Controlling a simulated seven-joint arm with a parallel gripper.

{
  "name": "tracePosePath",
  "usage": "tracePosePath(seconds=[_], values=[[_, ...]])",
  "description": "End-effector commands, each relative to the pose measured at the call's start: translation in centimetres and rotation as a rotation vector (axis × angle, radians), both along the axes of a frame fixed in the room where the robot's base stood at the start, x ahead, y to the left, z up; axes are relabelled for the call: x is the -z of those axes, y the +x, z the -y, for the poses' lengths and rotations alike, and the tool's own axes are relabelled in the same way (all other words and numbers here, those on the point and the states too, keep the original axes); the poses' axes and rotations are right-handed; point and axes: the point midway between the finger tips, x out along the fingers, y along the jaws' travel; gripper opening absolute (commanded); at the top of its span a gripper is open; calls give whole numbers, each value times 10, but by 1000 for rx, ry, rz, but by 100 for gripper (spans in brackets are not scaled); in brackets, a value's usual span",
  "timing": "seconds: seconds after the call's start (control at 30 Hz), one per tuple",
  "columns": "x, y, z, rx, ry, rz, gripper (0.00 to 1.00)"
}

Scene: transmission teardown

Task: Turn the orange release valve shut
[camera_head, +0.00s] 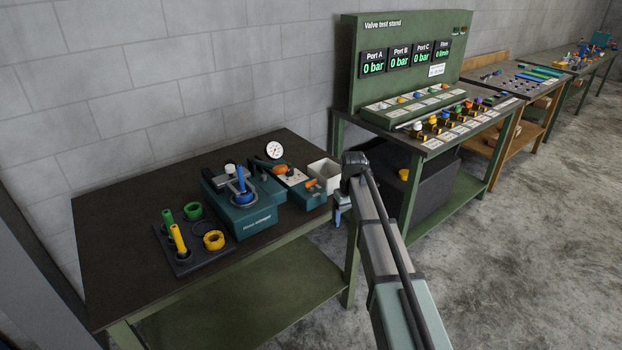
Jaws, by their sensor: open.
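Two small orange parts show on the teal press unit on the near table. One orange part (280,169) is by the round gauge, and the other orange part (312,183) is on the front teal block (309,198). I cannot tell from this view which is the release valve or how far it is turned. My gripper (342,212) hangs from the end of my arm just right of the block, past the table's right edge. It is small and partly hidden by my arm; it is open and apart from both orange parts.
A white bin (324,172) stands behind the block, close to my arm. A round gauge (274,150) stands at the back. A dark tray (188,258) with green and yellow parts is at the left. The green valve test stand (405,60) is at the right.

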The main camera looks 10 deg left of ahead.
Motion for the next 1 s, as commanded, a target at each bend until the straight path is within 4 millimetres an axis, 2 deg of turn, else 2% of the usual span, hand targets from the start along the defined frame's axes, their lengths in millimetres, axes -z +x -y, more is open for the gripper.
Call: tracePosePath(seconds=[0.03, 0.2, 0.4, 0.5, 0.6, 0.7, 0.87, 1.0], values=[[-24, 22, -17, -33, 1, 5, 79], [-98, 59, -65, -143, 1, 4, 79], [-175, 82, -109, -247, 0, 1, 79], [-200, 86, -123, -278, 0, -1, 79], [-214, 87, -131, -298, 0, -1, 79], [-217, 87, -133, -305, -1, -3, 79], [-201, 85, -132, -305, -1, -4, 79], [-179, 85, -132, -305, -1, -4, 79]])
